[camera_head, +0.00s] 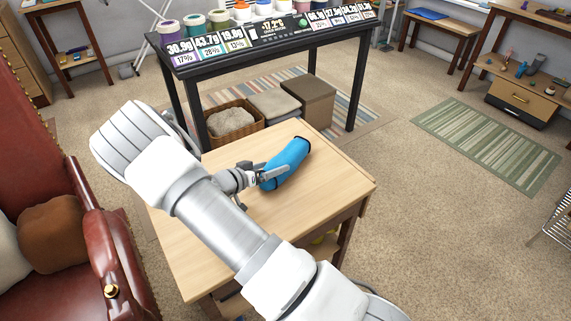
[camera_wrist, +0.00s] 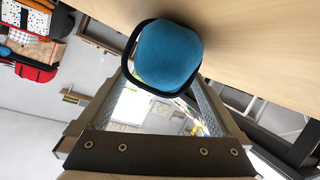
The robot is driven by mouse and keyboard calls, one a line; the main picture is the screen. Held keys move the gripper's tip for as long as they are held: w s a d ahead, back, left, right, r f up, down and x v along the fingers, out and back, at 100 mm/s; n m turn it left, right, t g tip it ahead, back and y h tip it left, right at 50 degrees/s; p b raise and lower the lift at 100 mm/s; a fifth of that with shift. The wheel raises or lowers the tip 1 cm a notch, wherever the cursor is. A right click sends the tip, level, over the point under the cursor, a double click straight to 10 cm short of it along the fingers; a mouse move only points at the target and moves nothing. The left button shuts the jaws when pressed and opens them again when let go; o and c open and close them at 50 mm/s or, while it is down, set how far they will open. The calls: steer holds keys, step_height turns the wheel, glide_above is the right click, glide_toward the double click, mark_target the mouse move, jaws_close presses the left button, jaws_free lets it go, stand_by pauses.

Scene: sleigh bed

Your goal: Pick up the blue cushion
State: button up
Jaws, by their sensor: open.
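The blue cushion (camera_head: 288,160) is a rolled, bolster-like shape with dark edging at its ends, lying on the light wooden table (camera_head: 225,240). In the wrist view its rounded blue end (camera_wrist: 168,55) faces the camera beyond the fingers. My gripper (camera_head: 268,174) is low over the tabletop at the cushion's near left end. One finger overlaps the cushion in the head view. In the wrist view my gripper (camera_wrist: 160,88) is open, its fingers to either side of the cushion's lower part. I cannot tell whether they touch it.
A red leather armchair (camera_head: 110,240) with cushions stands left of the table. Behind it is a black display stand (camera_head: 273,45) with jars and price labels; a basket (camera_head: 232,122) and a brown box (camera_head: 308,100) sit beneath. The tabletop around the cushion is clear.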

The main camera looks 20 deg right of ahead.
mark_target(279, 163)
steer(key=b+x, duration=0.1)
steer(key=x, duration=0.3)
steer(key=shift+w+d, duration=0.25)
steer(key=shift+c, duration=0.3)
steer(key=c, duration=1.2)
